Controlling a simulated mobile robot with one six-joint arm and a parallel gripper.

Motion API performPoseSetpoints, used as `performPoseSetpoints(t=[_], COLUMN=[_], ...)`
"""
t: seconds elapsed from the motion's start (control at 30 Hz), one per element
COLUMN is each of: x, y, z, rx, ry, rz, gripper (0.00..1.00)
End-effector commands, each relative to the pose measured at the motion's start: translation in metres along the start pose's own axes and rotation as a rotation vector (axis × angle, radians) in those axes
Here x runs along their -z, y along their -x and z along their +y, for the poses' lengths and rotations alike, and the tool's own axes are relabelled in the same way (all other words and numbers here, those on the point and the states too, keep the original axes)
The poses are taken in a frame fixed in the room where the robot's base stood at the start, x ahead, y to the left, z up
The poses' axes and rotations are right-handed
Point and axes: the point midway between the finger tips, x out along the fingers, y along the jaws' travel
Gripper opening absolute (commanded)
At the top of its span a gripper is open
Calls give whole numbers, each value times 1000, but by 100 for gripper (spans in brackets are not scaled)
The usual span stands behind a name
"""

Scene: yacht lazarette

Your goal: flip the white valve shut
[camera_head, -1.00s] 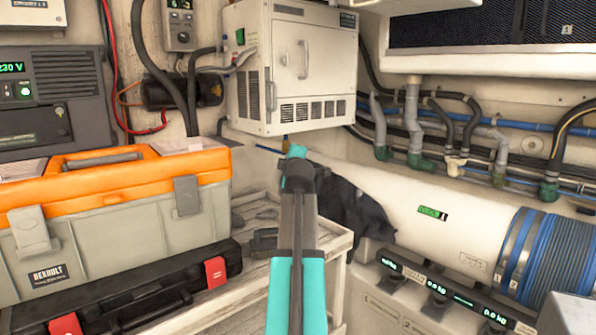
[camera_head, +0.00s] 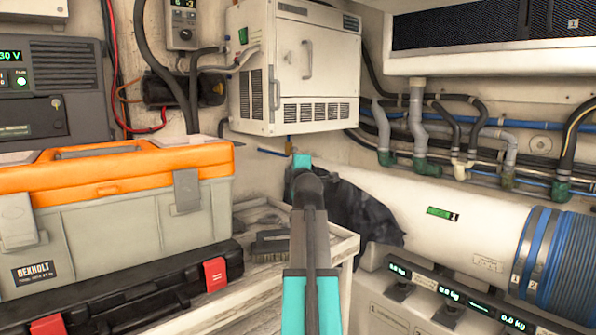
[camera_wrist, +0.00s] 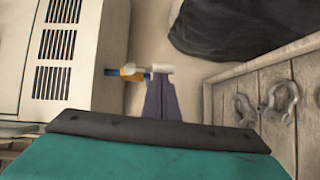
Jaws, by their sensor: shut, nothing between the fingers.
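The white valve handle (camera_wrist: 160,69) is a small, short lever in the middle of the wrist view. It joins a brass-yellow valve body (camera_wrist: 132,73) on a blue pipe (camera_wrist: 112,72). My gripper (camera_wrist: 159,80) is shut and empty, its dark fingers pointing at the handle. The fingertips are at the handle's near side; I cannot tell whether they touch it. In the head view, a bit of the yellow valve body (camera_head: 289,144) shows below the white cabinet, just beyond the teal end of my arm. The handle and fingertips are hidden there.
The white vented cabinet (camera_head: 292,67) hangs close above and left of the valve. A dark bag (camera_head: 360,215) lies to the right. A workbench (camera_head: 345,245) holding shackles and a brush (camera_head: 270,246) is below. An orange-lidded toolbox (camera_head: 140,240) stands left.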

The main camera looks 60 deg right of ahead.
Motion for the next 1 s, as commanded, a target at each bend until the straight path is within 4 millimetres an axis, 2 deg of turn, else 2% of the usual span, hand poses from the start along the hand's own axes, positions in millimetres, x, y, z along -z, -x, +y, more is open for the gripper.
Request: performPoseSetpoints(t=[0.57, 1.0], x=[4, 12], y=[4, 35], z=[0, -3], rx=[1, 1], ry=[1, 2], rz=[4, 8], gripper=[0, 0])
